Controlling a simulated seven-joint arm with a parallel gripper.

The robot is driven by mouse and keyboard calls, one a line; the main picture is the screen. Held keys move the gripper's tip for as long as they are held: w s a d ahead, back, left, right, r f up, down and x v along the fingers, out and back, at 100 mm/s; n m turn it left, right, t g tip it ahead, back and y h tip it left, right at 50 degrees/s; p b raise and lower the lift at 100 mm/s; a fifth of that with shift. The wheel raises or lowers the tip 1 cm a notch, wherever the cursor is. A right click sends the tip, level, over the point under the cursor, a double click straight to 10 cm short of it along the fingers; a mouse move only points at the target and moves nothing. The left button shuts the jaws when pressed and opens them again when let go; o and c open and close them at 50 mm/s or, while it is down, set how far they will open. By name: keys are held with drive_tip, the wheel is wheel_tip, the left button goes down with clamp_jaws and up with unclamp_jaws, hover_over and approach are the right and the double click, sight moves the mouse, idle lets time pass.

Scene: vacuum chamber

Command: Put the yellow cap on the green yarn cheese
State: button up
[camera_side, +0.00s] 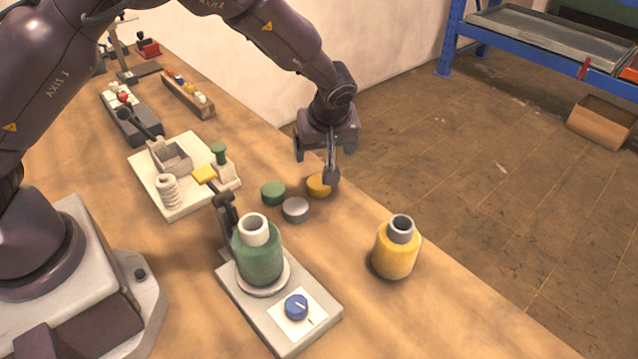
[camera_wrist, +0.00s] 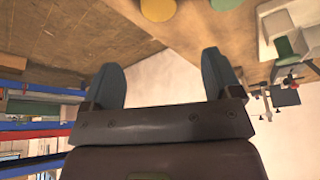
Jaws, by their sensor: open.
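The yellow cap (camera_side: 318,186) lies on the wooden table, just below my gripper (camera_side: 317,162). One finger overlaps its right edge in the side view. My gripper is open and empty. In the wrist view, its fingers (camera_wrist: 163,78) are spread, and the yellow cap (camera_wrist: 158,8) is cut by the top edge beyond them. The green yarn cheese (camera_side: 258,255) stands upright on a round plate on the grey device at front centre. Its pale tube top (camera_side: 254,229) is open and bears no cap. My gripper is behind it and to its right.
A green cap (camera_side: 273,192) and a grey cap (camera_side: 295,210) lie close left of the yellow cap. A yellow yarn cheese (camera_side: 396,255) stands to the right. The device has a blue knob (camera_side: 296,307) and a dark lever. A cream tray (camera_side: 180,205) lies left. Table right of the caps is clear.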

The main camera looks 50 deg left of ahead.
hover_over(319, 181)
drive_tip(key=d, duration=0.1)
drive_tip(key=f, duration=0.6)
drive_tip(key=shift+s, duration=0.3)
drive_tip(key=shift+s+d+f+x, duration=0.1)
drive_tip(key=shift+d+x, duration=0.05)
drive_tip(key=shift+x, duration=0.75)
drive_tip(key=shift+s+d+f+x, duration=0.1)
drive_tip(key=shift+d+x, duration=0.05)
drive_tip(key=shift+x, duration=0.75)
drive_tip(key=shift+s+d+f+x, duration=0.1)
drive_tip(key=shift+d+x, duration=0.1)
drive_tip(key=shift+x, duration=0.75)
drive_tip(key=shift+r, duration=0.1)
drive_tip(key=shift+c, duration=0.5)
drive_tip(key=c, duration=0.9)
